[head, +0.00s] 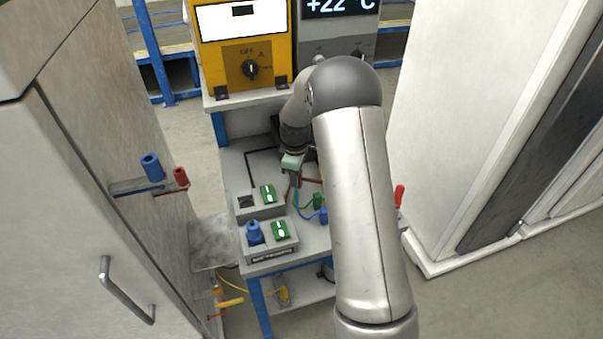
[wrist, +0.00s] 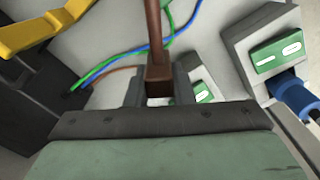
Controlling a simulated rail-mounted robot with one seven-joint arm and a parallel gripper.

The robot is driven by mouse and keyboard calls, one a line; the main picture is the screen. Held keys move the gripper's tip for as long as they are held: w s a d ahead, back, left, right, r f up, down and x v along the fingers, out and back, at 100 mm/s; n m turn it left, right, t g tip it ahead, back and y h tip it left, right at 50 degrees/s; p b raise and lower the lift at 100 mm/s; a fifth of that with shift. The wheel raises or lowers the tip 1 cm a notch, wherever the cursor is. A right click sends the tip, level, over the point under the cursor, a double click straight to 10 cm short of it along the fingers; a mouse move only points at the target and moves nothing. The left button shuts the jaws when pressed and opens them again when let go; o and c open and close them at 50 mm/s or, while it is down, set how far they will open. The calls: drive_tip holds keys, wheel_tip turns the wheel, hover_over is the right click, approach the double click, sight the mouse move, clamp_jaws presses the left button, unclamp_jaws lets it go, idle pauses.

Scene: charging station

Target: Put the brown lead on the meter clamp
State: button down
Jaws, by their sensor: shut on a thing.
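My gripper (head: 292,182) is low over the grey bench, and its fingers (wrist: 160,88) are shut on the brown lead (wrist: 154,48). In the wrist view the lead's brown end block sits between the fingertips and its brown cable runs to the top edge. In the head view only small brown pieces show by the fingers. A yellow bent part (wrist: 40,32) is at the upper left of the wrist view, apart from the held lead; I cannot tell for sure that it is the meter clamp. My arm hides part of the bench in the head view.
Blue and green wires (wrist: 125,54) cross the bench near the fingers. Grey blocks with green switches (head: 268,193) and a blue plug (head: 254,233) stand at the bench's left and front. A yellow meter (head: 245,45) stands behind. Cabinets flank both sides.

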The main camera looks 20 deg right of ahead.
drive_tip(key=w+d+f+n+b, duration=0.1)
drive_tip(key=w+d+n+b, duration=0.1)
drive_tip(key=w+d+n, duration=0.2)
drive_tip(key=d+n, duration=0.1)
drive_tip(key=n, duration=0.1)
drive_tip(key=shift+w+n, duration=0.3)
drive_tip(key=shift+w, duration=0.05)
drive_tip(key=shift+f, duration=0.15)
drive_tip(key=shift+f+b, duration=2.2)
drive_tip(key=shift+f, duration=0.95)
drive_tip(key=c, duration=1.2)
unclamp_jaws()
drive_tip(key=shift+o, duration=0.2)
drive_tip(key=shift+r, duration=0.1)
